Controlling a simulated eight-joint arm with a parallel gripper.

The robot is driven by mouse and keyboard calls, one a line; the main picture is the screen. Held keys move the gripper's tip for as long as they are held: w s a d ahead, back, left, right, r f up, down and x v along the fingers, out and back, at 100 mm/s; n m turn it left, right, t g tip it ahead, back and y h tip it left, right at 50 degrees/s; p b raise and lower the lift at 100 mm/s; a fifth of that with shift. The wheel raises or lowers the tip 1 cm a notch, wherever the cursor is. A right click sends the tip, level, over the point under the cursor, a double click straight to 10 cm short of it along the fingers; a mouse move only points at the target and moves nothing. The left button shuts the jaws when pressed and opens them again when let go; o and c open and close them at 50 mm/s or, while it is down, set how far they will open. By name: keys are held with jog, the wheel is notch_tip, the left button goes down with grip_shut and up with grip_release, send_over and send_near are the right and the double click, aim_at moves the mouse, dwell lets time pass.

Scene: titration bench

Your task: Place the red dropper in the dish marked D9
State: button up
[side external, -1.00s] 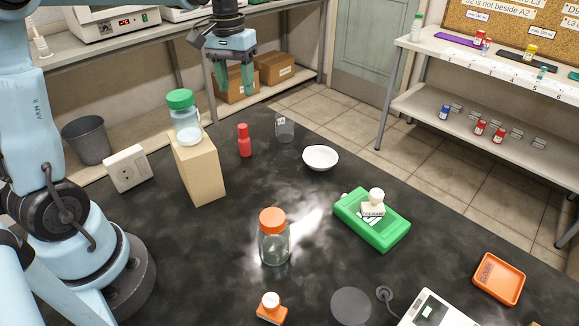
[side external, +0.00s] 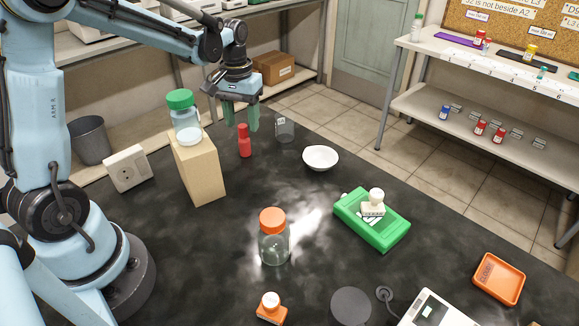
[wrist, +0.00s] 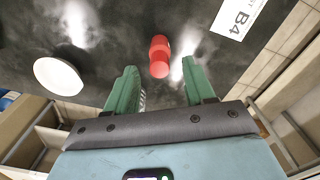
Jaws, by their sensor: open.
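The red dropper (side external: 244,143), a small red bottle shape, stands upright on the dark bench. It also shows in the wrist view (wrist: 159,56), just beyond the fingertips and between their lines. My gripper (side external: 241,126) is open and empty, green fingers pointing down, above and close to the dropper; it also shows in the wrist view (wrist: 159,67). A white round dish (side external: 320,158) sits to the right of the dropper, and at the left in the wrist view (wrist: 58,76). I can read no D9 mark on it. An orange tray (side external: 499,279) lies at the right; its mark is unreadable.
A clear labelled beaker (side external: 285,129) stands close behind the dropper. A tan block (side external: 203,172) bearing a green-lidded jar (side external: 184,113) stands to its left. A B4 label (wrist: 238,15) shows in the wrist view. An orange-lidded jar (side external: 273,240) and green case (side external: 371,220) stand nearer.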

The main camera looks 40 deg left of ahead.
aim_at(244, 141)
jog(key=shift+f, duration=1.2)
jog(key=shift+c, duration=0.3)
grip_shut()
